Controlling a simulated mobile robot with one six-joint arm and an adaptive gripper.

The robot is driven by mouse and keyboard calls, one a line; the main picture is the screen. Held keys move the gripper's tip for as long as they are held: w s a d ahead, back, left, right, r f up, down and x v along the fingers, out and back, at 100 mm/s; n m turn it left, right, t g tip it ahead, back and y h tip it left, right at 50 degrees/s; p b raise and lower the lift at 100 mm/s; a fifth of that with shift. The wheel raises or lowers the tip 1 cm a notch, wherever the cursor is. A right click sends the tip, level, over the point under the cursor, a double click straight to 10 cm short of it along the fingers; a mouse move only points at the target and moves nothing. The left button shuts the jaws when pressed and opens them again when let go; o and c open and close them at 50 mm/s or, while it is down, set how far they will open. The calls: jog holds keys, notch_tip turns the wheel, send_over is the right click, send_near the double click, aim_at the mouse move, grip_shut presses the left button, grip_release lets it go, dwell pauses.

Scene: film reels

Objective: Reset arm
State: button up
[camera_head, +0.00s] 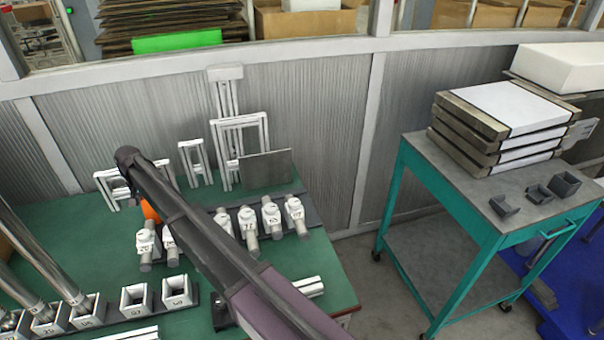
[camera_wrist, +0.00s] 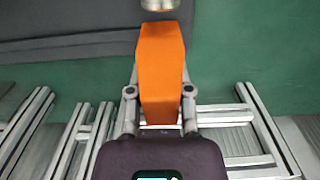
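My gripper (camera_wrist: 161,90) is at the bottom middle of the wrist view, with grey finger links on both sides of a plain orange block-like piece (camera_wrist: 161,70). The fingertips are hidden behind this piece, so I cannot tell whether they grip it or whether it belongs to the gripper. A round metal end (camera_wrist: 158,5) shows just beyond it at the top edge. In the head view my dark arm reaches over the green table (camera_head: 335,262), and the orange piece (camera_head: 150,211) shows partly beneath its far end.
White numbered holders with grey cylinders (camera_head: 247,222) stand mid-table. Long metal rods (camera_head: 42,248) and empty square holders (camera_head: 136,299) are at left. White frames (camera_head: 240,135) and a grey panel (camera_head: 266,169) stand at the back. A teal cart (camera_head: 465,215) carries stacked trays (camera_head: 500,125) at right.

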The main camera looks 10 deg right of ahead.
jog(key=o, duration=0.4)
jog(key=shift+c, duration=0.2)
